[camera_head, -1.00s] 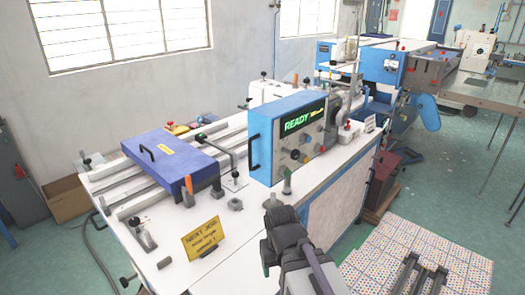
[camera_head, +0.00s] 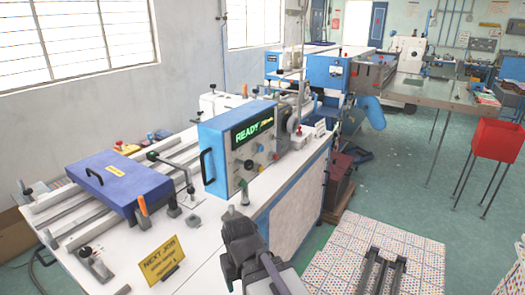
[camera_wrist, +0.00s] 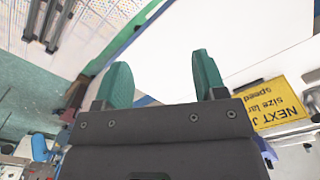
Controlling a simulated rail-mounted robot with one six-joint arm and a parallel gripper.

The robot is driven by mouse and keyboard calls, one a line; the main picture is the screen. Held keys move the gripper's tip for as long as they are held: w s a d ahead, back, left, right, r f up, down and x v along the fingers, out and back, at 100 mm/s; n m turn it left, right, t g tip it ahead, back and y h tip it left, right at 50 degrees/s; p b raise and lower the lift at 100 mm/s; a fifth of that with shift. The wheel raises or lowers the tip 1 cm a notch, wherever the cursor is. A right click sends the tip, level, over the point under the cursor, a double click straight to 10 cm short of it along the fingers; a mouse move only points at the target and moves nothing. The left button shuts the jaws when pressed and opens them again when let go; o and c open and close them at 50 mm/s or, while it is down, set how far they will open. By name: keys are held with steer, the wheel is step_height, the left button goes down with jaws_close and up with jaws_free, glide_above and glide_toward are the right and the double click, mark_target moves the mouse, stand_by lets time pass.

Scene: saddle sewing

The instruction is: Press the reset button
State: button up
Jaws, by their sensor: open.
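The blue control box (camera_head: 205,135) stands on the white table. My gripper (camera_head: 233,213) is in front of the box, low over the table's near edge and apart from the panel. In the wrist view my gripper's two green fingers (camera_wrist: 162,80) are spread with nothing between them. The control panel does not show in the wrist view.
A yellow "NEXT JOB" sign (camera_head: 161,262) stands on the table (camera_head: 205,245), left of my gripper; it also shows in the wrist view (camera_wrist: 275,103). A purple-blue case (camera_head: 118,183) lies on rails at left.

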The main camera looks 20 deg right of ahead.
steer(key=shift+c, duration=0.4)
jaws_close()
stand_by(1.2)
